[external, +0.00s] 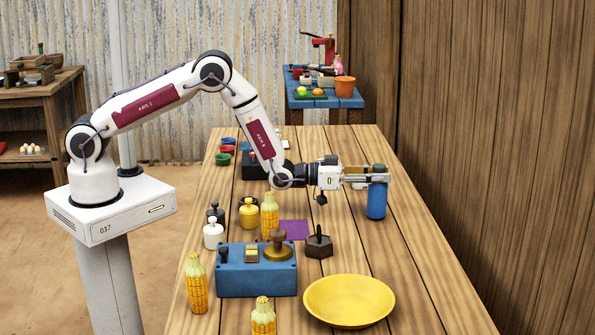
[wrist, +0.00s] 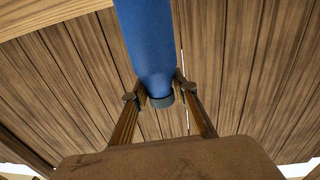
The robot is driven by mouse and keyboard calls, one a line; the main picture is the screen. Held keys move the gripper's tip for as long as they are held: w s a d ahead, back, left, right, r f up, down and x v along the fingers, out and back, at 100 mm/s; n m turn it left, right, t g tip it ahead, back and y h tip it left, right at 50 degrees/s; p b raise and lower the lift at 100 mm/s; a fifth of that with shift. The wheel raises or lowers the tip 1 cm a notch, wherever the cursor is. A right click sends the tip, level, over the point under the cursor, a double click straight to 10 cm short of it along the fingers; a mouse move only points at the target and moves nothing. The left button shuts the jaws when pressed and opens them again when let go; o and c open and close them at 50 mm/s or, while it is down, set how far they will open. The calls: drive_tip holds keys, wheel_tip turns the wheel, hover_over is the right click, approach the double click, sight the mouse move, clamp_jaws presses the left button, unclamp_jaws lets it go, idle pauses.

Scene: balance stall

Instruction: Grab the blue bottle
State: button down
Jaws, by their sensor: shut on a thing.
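The blue bottle (external: 376,201) is at the far right side of the table in the external view, upright or nearly so. My gripper (external: 376,174) is level and reaches to the right, with its fingers shut on the bottle's upper end. In the wrist view my gripper (wrist: 158,98) has one finger on each side of the narrow end of the blue bottle (wrist: 148,40), by its grey cap. Whether the bottle's base touches the table cannot be told.
A plank wall (external: 500,150) rises at the right. The table's right side is clear.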

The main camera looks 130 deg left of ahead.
drive_tip(key=shift+r, duration=4.7)
drive_tip(key=shift+w, duration=0.1)
